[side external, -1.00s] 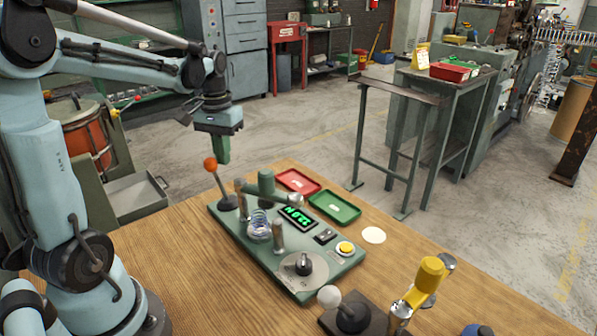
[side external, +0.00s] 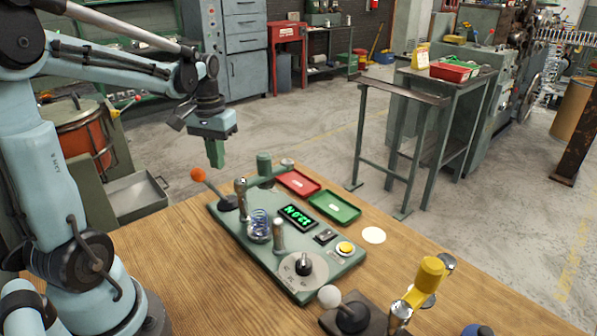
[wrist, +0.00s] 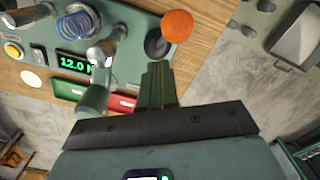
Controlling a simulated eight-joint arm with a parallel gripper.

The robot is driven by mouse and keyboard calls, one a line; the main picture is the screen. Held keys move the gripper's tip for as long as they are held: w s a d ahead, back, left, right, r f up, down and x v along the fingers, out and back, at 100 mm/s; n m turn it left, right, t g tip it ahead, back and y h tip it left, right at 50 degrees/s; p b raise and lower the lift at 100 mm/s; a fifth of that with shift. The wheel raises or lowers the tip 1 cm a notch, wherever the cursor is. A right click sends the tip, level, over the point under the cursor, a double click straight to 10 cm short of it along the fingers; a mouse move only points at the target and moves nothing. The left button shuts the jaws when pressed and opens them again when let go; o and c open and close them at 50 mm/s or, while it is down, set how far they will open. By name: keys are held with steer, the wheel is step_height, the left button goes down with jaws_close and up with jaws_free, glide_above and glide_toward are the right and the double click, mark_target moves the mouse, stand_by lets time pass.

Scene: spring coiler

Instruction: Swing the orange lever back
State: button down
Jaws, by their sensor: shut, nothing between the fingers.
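The orange-knobbed lever (side external: 198,175) stands at the far left corner of the green coiler plate (side external: 330,262), tilted toward my arm's side. Its knob also shows in the wrist view (wrist: 177,26), just beyond my fingertips and slightly right. My gripper (side external: 216,165) is shut and empty, pointing down above and beside the knob. In the wrist view its green fingers (wrist: 157,68) are together, with a visible gap to the knob. A blue coiled spring (side external: 259,224) stands on the plate. A swing arm with a green cylinder (side external: 264,163) points toward the back.
A lit display (side external: 297,217), a yellow button (side external: 345,248) and a dial (side external: 304,264) sit on the plate. Red (side external: 298,183) and green (side external: 335,206) trays lie behind it. A white-knobbed joystick (side external: 330,297) and a yellow-handled device (side external: 430,272) stand in front. The left table area is clear.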

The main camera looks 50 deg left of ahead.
step_height(320, 180, up, 8)
steer(key=w, duration=0.1)
steer(key=shift+f, duration=0.25)
stand_by(0.7)
